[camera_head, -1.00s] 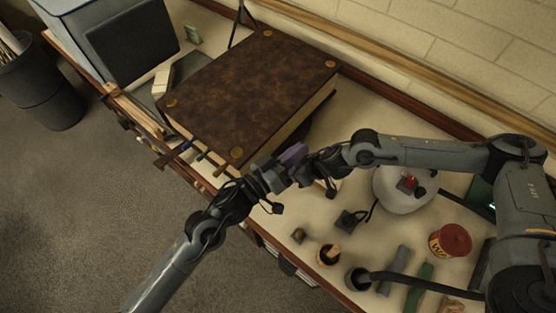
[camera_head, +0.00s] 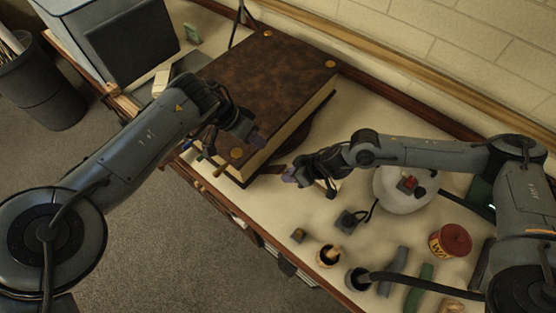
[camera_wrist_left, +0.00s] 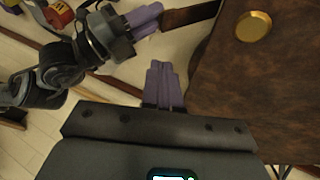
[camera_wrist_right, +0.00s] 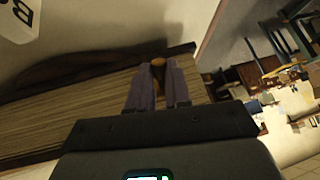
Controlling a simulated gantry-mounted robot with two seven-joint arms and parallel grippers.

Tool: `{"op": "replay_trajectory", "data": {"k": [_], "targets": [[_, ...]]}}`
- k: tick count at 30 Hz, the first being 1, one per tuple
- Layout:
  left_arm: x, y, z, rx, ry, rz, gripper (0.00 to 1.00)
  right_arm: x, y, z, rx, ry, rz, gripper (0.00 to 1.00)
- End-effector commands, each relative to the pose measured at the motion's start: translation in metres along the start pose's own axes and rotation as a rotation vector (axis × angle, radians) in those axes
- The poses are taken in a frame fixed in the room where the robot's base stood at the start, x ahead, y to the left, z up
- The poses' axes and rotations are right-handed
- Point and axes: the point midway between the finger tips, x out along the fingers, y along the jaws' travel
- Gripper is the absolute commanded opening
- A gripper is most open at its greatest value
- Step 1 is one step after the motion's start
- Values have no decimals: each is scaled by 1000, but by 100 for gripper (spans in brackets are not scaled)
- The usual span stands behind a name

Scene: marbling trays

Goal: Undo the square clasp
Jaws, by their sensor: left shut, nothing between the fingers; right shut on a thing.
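A large brown leather-covered book (camera_head: 270,75) with round brass studs lies on the table. A brown strap (camera_head: 268,172) sticks out past its near corner; it also shows in the left wrist view (camera_wrist_left: 190,16). My right gripper (camera_head: 290,175) is shut on the strap's free end, a brown-gold piece (camera_wrist_right: 158,75) between its purple fingers. The fingers mostly hide it, and I cannot make out a square clasp shape.
Small coloured straps or ribbons (camera_head: 207,158) show along the book's front side. On the right stand a white round vessel (camera_head: 400,195), a red-lidded tin (camera_head: 451,241), small pots (camera_head: 328,256) and rolls. A grey box (camera_head: 125,40) stands at the back left.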

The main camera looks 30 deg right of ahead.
Motion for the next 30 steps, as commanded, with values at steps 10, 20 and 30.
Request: {"op": "replay_trajectory", "data": {"k": [10,20,30], "targets": [[1,-12,-1,-10,-58,-77,0,1,2,2,2,-4,4,0],[61,-16,2,-7,-57,-75,0,1,2,2,2,-4,4,0],[95,-11,5,-11,-46,-76,0,1,2,2,2,-4,4,0]]}}
